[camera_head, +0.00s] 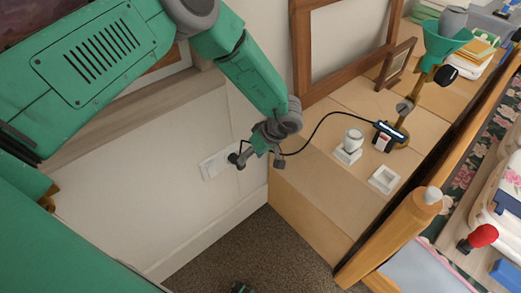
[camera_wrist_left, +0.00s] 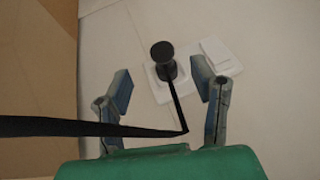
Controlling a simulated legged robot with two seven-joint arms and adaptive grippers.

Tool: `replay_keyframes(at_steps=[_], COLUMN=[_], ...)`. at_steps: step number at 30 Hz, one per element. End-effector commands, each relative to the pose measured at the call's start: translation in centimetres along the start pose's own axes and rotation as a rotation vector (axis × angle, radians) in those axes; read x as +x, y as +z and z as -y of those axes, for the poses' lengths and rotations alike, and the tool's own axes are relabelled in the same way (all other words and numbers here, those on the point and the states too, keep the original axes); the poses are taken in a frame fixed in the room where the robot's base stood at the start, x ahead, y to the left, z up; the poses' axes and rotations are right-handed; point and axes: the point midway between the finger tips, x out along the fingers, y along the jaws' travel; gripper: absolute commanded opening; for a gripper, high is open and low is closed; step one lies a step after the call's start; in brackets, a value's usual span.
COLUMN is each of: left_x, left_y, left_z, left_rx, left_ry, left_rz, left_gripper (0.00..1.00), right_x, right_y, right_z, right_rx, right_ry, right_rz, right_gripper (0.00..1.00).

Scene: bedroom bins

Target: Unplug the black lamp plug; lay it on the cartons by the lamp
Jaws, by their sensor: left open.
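The black lamp plug (camera_wrist_left: 162,52) sits in a white wall socket (camera_wrist_left: 159,88), and its cord runs back toward the wrist camera and off to the left. My left gripper (camera_wrist_left: 161,84) is open, with the plug showing between and beyond its fingers. In the head view the left gripper (camera_head: 260,158) is close to the wall socket (camera_head: 214,164). The cord (camera_head: 325,118) loops over the cartons (camera_head: 310,187) toward the lamp, which has a green shade (camera_head: 446,40) and brass stem. My right gripper is not in view.
A white jar (camera_head: 353,140), a small white square dish (camera_head: 384,179) and a dark device (camera_head: 388,130) stand on the cartons. Bare carton top shows at the near left. Picture frames (camera_head: 345,45) lean behind. A wooden bed post (camera_head: 400,235) stands at the right.

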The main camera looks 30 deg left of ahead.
Motion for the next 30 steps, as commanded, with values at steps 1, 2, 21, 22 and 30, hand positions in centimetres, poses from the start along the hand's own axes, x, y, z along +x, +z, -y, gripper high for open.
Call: replay_keyframes(at_steps=[1, 2, 21, 22, 30], left_x=[1.3, 1.9, 6.5, 6.5, 6.5], left_y=[0.1, 0.1, 0.0, 0.0, 0.0], left_z=[0.0, 0.0, 0.0, 0.0, 0.0], left_rx=[0.000, 0.001, 0.000, 0.000, 0.000], left_ry=[-0.002, -0.001, 0.000, 0.000, 0.000], left_rz=[-0.001, 0.000, -0.002, -0.002, -0.002], left_gripper=[0.52, 0.52, 0.52, 0.52, 0.00], right_x=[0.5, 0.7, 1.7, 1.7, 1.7], right_y=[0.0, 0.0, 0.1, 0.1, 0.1], right_z=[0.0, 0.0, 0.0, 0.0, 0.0], right_rx=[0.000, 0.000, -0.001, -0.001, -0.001], right_ry=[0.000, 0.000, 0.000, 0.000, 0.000], right_rz=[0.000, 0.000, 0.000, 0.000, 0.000], right_gripper=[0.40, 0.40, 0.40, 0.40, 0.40])
